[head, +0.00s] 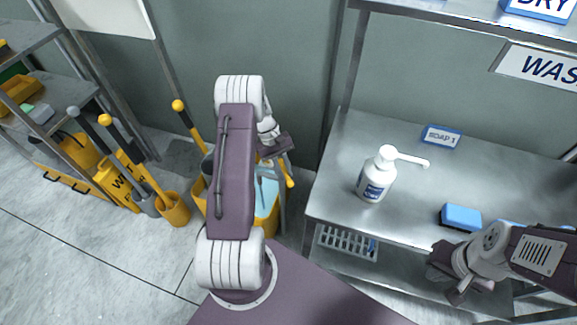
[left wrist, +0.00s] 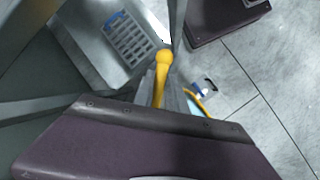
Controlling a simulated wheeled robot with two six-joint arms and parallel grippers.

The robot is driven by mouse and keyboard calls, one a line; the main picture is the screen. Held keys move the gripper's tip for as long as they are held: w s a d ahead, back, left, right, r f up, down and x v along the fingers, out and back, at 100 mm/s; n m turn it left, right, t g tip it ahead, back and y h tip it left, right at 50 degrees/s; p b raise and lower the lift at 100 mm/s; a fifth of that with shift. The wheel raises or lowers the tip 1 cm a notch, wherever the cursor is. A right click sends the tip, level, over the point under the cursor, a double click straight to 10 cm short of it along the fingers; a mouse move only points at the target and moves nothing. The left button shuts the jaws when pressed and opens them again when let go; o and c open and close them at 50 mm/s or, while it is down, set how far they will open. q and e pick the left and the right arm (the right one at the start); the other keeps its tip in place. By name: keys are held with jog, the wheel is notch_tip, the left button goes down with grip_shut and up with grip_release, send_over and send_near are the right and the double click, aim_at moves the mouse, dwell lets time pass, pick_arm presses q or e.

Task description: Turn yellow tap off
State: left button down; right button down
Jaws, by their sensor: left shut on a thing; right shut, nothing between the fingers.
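A yellow handle with a rounded end (left wrist: 163,62) shows in the left wrist view, between the grey fingers of my left gripper (left wrist: 162,88). I cannot tell from its shape whether it is the yellow tap's lever. In the head view a short yellow piece (head: 290,174) shows just below my left gripper (head: 280,147), which is shut on the yellow handle. My left arm hides much of what is around it. My right gripper (head: 453,285) is shut and empty at the lower right, in front of the steel bench.
The steel bench (head: 330,190) holds a white soap bottle (head: 376,178) and a blue sponge (head: 461,217). A white basket (head: 347,243) is on its lower shelf. A yellow bucket (head: 268,220) is below my left arm. Several upright handles and a yellow sign (head: 117,184) stand left.

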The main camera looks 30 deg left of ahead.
pick_arm(q)
jog(key=shift+s+a+m+g+y+p, duration=0.25)
jog(key=shift+a+m+g, duration=0.25)
jog(key=shift+m, duration=0.8)
jog(key=shift+s+a+m+g+y+p, duration=0.1)
jog(key=shift+s+a+m+g+y, duration=0.3)
jog(key=shift+m, duration=0.9)
jog(key=shift+s+a+m+g+y+p, duration=0.2)
jog(key=shift+a+m+g, duration=0.4)
jog(key=shift+m, duration=0.7)
jog(key=shift+a, duration=0.15)
jog(key=c, duration=1.3)
grip_release()
jog(key=shift+c, duration=0.2)
jog(key=v, duration=0.9)
jog(key=shift+r, duration=0.1)
